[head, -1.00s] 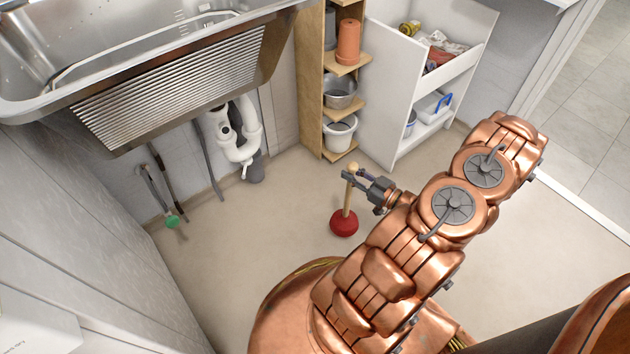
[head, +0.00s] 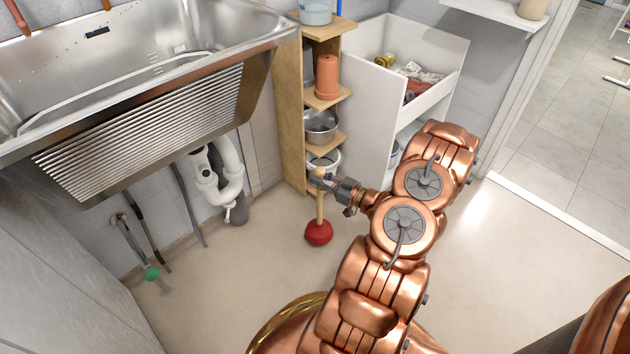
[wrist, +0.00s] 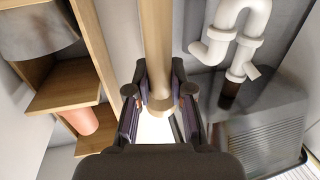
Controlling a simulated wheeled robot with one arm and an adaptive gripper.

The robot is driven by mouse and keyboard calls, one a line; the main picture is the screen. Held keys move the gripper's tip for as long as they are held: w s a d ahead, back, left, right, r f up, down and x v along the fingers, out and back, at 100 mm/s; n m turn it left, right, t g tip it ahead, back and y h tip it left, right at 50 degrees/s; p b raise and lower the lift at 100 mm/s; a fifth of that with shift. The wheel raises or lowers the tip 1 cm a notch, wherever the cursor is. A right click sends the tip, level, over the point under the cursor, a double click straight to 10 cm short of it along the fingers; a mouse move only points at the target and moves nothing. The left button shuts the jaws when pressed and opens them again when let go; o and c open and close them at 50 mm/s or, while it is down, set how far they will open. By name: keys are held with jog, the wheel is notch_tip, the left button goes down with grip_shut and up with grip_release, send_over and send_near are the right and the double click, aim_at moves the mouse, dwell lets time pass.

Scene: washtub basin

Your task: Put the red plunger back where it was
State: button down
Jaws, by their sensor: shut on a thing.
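The red plunger (head: 319,233) has a red rubber cup and a pale wooden handle, and it hangs upright with the cup low over or on the floor. I cannot tell whether the cup touches the floor. My gripper (head: 322,181) is shut on the upper end of the handle. In the wrist view the wooden handle (wrist: 156,45) runs between the two fingers of my gripper (wrist: 160,100). The red cup is out of sight in that view.
A wooden shelf (head: 289,120) with pots and a metal bowl (head: 320,125) stands just behind the plunger. A white cabinet (head: 370,100) is to its right. The metal basin (head: 130,55) and white drain pipes (head: 230,165) are at left. Green-ended tools (head: 151,273) lean by the wall.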

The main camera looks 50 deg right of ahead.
jog(key=w+d+f+b, duration=0.2)
jog(key=w+f+b, duration=0.1)
jog(key=w+f, duration=0.1)
jog(key=shift+w, duration=0.15)
dwell(0.5)
jog(key=shift+d, duration=0.1)
jog(key=c, duration=1)
grip_release()
jog(key=shift+f, duration=0.1)
jog(key=shift+c, duration=0.2)
